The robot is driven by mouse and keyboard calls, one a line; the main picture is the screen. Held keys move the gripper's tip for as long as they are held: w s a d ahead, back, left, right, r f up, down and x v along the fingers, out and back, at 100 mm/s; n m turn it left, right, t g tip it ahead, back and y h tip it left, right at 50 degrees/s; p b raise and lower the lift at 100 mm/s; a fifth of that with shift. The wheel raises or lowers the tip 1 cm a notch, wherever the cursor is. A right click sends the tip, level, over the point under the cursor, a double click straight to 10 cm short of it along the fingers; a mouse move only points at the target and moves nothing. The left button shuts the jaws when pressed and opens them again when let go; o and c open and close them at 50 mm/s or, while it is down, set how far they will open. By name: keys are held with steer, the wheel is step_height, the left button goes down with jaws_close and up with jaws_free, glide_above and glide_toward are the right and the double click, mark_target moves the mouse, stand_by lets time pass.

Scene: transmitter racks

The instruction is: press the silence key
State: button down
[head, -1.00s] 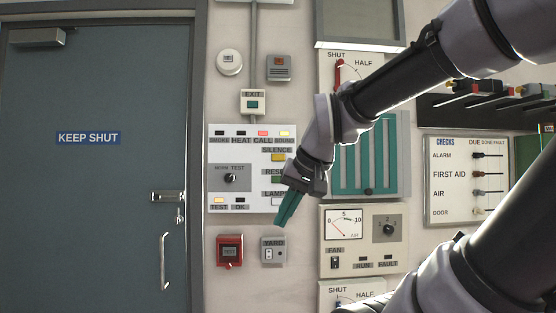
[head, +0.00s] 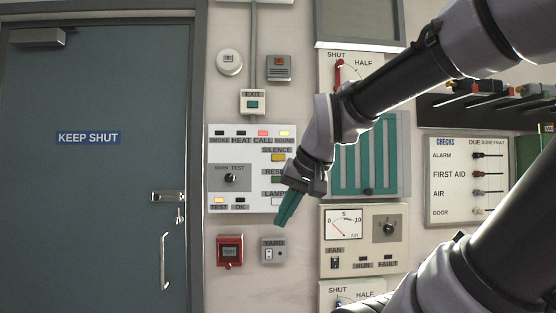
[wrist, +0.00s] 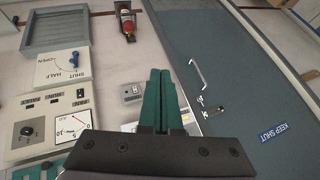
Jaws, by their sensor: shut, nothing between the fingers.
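The silence key is a yellow key (head: 278,157) under the SILENCE label on the white alarm panel (head: 222,200) in the head view. It is in plain sight, up and left of my gripper. My gripper (head: 281,222) has green fingers, shut and empty, pointing down and left in front of the panel's lower right edge. My gripper's wrist part hides part of the RESET and LAMP key area. In the wrist view my gripper's fingers (wrist: 160,85) are closed together. The silence key cannot be made out there. On the panel, the CALL and SOUND lamps are lit.
A red call box (head: 230,250) and a YARD switch (head: 273,250) are below the panel. A green-slatted unit (head: 350,165) and a fan panel (head: 338,262) are to the right. A grey door (head: 95,190) is on the left. The wall between door and panel is bare.

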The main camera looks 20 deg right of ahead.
mark_target(282, 156)
steer(key=w+d+r+m+t+y, duration=0.1)
steer(key=w+d+r+m, duration=0.3)
steer(key=w, duration=0.5)
steer(key=w+d+r+m+t+y, duration=0.1)
steer(key=w+d+r+m, duration=0.3)
steer(key=w, duration=0.6)
steer(key=w+d+r+m+t, duration=0.2)
steer(key=w+d+r+m, duration=0.3)
steer(key=w, duration=0.4)
steer(key=shift+w+r+t+y, duration=0.4)
steer(key=shift+r, duration=0.1)
steer(key=shift+w+d, duration=0.45)
steer(key=shift+w, duration=0.95)
steer(key=shift+w+d, duration=0.5)
steer(key=shift+w, duration=0.85)
steer(key=shift+w+d, duration=0.45)
steer(key=shift+w, duration=0.95)
steer(key=shift+w+d, duration=0.1)
steer(key=shift+w, duration=0.3)
